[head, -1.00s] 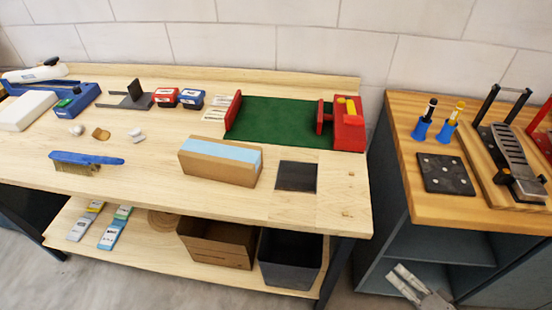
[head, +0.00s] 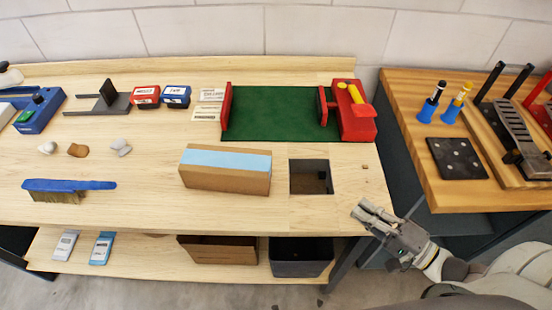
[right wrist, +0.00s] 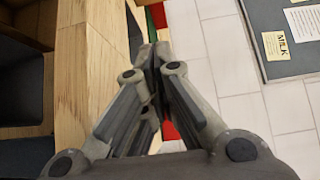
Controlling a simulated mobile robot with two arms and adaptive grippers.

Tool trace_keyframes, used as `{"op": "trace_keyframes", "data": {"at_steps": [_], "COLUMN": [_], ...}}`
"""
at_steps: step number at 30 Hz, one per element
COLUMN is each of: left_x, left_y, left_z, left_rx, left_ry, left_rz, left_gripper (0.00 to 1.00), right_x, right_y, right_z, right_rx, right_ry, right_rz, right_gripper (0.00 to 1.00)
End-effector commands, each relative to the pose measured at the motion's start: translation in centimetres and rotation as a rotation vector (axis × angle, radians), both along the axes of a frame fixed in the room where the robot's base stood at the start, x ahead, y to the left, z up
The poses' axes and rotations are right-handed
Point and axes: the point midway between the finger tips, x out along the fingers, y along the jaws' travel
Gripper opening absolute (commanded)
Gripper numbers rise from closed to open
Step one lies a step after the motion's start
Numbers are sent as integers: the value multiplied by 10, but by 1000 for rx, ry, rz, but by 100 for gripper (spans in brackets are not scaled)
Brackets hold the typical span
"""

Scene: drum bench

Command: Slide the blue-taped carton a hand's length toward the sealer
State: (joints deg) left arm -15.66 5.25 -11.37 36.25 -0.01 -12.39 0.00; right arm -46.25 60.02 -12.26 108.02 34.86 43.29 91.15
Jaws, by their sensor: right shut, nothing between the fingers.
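The blue-taped carton (head: 225,178) is a long brown box with a light blue strip along its top. It lies on the bench, in front of the green mat and left of the square opening. The sealer, a blue and white device (head: 40,117), is at the far left and partly cut off by the picture edge. My right gripper (head: 362,210) is at the bench's front right corner, apart from the carton. In the right wrist view its fingers (right wrist: 152,58) are together and empty. My left gripper is not in view.
A square opening (head: 311,177) is right of the carton. A blue-backed brush (head: 69,186) and several small lumps lie to the left. The green mat (head: 280,112) between red end pieces is behind. The bench between carton and brush is mostly clear. A second wooden table (head: 405,105) stands right.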

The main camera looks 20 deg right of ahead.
Motion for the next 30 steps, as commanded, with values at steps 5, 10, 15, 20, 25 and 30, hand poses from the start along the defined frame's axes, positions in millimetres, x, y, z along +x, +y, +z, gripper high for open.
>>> {"op": "trace_keyframes", "data": {"at_steps": [5, 10, 15, 20, 25, 30], "left_x": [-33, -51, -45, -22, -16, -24], "left_y": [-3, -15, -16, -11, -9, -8], "left_z": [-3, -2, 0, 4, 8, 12], "left_rx": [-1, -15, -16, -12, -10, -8], "left_ry": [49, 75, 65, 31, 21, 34], "left_rz": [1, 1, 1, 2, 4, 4], "left_gripper": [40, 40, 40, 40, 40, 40], "right_x": [18, 40, 61, 82, 105, 128], "right_y": [11, 24, 37, 50, 64, 78], "right_z": [1, 1, 2, 2, 2, 2], "right_rx": [2, 3, 1, 1, 1, 1], "right_ry": [-6, -5, -5, -4, -4, -3], "right_rz": [0, -1, -1, -1, -1, -1], "right_gripper": [0, 0, 0, 0, 0, 0]}}
